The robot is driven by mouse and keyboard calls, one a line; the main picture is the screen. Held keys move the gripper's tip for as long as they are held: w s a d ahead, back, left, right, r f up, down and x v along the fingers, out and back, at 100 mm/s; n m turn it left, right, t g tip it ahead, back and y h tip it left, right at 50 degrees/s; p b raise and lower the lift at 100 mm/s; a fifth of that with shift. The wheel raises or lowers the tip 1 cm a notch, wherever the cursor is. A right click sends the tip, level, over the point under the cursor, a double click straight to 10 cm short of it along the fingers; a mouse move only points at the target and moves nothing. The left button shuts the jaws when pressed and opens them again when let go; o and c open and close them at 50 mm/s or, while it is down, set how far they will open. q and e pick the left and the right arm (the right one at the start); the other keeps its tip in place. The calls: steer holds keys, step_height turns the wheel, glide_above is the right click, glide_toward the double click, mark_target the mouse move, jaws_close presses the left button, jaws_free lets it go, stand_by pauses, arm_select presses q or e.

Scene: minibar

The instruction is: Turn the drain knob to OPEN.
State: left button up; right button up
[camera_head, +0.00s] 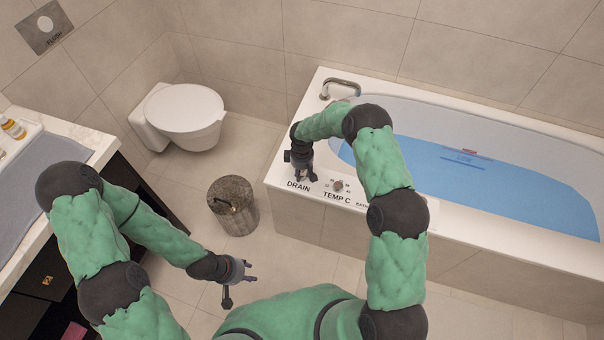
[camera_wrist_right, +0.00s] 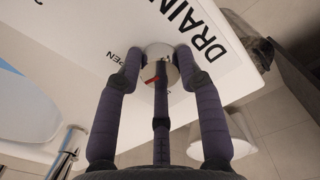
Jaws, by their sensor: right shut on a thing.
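The round, silvery drain knob (camera_wrist_right: 161,58) sits on the white tub rim beside the large DRAIN lettering (camera_head: 298,186). My right gripper (camera_wrist_right: 160,62) is shut on it, with fingers at its left and right sides and another finger across its front. A red mark (camera_wrist_right: 151,79) shows on the knob's lower left. In the head view my right gripper (camera_head: 302,174) hides the knob. My left gripper (camera_head: 237,284) is open and empty above the floor.
The bathtub (camera_head: 520,256) holds blue water, with a LOW mark inside. The TEMP C knob (camera_head: 338,185) is right of the drain label. A faucet (camera_head: 340,84) is at the back. A bin (camera_head: 233,207), toilet (camera_head: 184,115) and counter (camera_head: 92,133) are to the left.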

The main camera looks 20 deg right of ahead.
mark_target(302, 173)
steer(key=m+b, duration=0.1)
steer(key=m, duration=0.5)
stand_by(0.7)
steer(key=o, duration=1.1)
steer(key=shift+o, duration=0.2)
steer(key=shift+r, duration=0.1)
step_height(302, 173, up, 12)
steer(key=shift+a+f, duration=0.1)
steer(key=shift+f, duration=0.1)
